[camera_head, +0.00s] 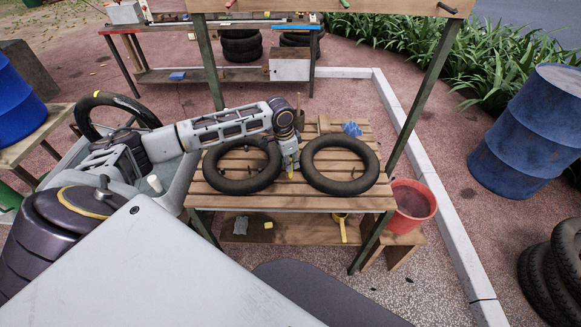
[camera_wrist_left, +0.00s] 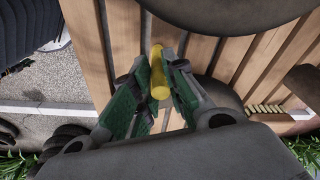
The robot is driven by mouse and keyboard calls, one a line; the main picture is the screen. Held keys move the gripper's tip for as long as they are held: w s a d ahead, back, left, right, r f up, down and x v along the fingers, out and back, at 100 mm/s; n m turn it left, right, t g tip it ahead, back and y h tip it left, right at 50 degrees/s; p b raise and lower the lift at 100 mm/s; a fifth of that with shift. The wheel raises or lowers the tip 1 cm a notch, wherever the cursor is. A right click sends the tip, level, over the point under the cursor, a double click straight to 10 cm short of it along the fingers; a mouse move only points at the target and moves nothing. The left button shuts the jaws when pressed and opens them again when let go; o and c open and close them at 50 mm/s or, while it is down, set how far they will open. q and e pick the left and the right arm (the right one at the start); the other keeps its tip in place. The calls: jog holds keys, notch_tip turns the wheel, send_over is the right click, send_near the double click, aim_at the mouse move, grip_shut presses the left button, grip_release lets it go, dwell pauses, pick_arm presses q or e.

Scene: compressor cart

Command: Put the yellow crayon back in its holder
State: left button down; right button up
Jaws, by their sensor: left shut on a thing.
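My left gripper (camera_head: 291,164) is over the slatted wooden table (camera_head: 285,202), in the gap between two black tires. It is shut on the yellow crayon (camera_head: 291,175), whose tip shows just below the fingers. In the left wrist view the yellow crayon (camera_wrist_left: 158,72) is between the green-padded fingers of the left gripper (camera_wrist_left: 160,82), with the table slats behind it. I cannot tell whether the crayon touches the table. I cannot make out the crayon's holder for certain. My right gripper is not in view.
A left tire (camera_head: 242,186) and a right tire (camera_head: 340,187) lie close beside the gripper. A wooden board (camera_head: 400,7) with small coloured sticks spans above the table. A red bucket (camera_head: 410,206) stands at its right. A blue item (camera_head: 352,129) lies at the table's back.

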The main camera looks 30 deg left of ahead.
pick_arm(q)
jog(key=shift+r, duration=0.15)
jog(key=shift+r, duration=4.9)
